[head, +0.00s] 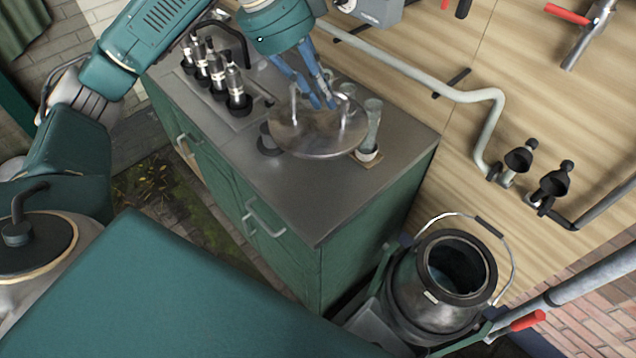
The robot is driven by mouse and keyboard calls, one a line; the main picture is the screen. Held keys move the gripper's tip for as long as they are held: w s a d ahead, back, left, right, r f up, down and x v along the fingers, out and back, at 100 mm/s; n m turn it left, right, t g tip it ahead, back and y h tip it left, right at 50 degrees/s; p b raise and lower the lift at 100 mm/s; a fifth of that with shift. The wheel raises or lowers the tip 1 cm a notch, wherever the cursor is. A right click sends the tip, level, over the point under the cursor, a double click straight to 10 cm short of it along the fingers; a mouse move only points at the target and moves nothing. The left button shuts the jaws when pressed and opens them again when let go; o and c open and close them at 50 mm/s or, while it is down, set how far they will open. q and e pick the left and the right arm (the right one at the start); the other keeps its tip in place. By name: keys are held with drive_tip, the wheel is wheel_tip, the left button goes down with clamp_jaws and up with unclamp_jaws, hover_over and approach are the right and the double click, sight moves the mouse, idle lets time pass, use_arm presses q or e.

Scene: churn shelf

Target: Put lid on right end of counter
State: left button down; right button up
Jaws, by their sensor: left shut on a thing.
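The round metal lid (308,142) is in the middle of the head view, over the right half of the grey counter top (300,200). My left gripper (322,98) comes down from above and is shut on the lid at its handle. The lid looks nearly level. I cannot tell whether its underside touches the counter. The counter's right end, toward the front corner, is bare. My right gripper is not in view.
Glass tubes in a small holder (367,154) stand right beside the lid. Several bottles (217,72) stand in a rack at the counter's left. An open metal churn (440,290) stands below the counter's right end. A pipe (420,80) runs along the wooden wall.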

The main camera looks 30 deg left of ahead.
sight(289, 122)
use_arm(q)
drive_tip(key=shift+w+a+r, duration=0.1)
drive_tip(key=shift+a+r, duration=0.05)
drive_tip(key=shift+r, duration=0.15)
drive_tip(key=shift+f+m, duration=0.25)
drive_tip(key=shift+m, duration=0.05)
wheel_tip(289, 122, down, 19)
drive_tip(key=p, duration=0.2)
drive_tip(key=shift+f, duration=0.15)
drive_tip(key=c, duration=1.7)
unclamp_jaws()
drive_tip(key=shift+f, duration=0.1)
drive_tip(key=b+v, duration=0.1)
drive_tip(key=v, duration=1)
drive_tip(key=shift+a+f+b, duration=0.1)
drive_tip(key=shift+a+b, duration=0.05)
drive_tip(key=shift+b, duration=0.15)
drive_tip(key=shift+a+r, duration=0.15)
drive_tip(key=shift+r, duration=0.45)
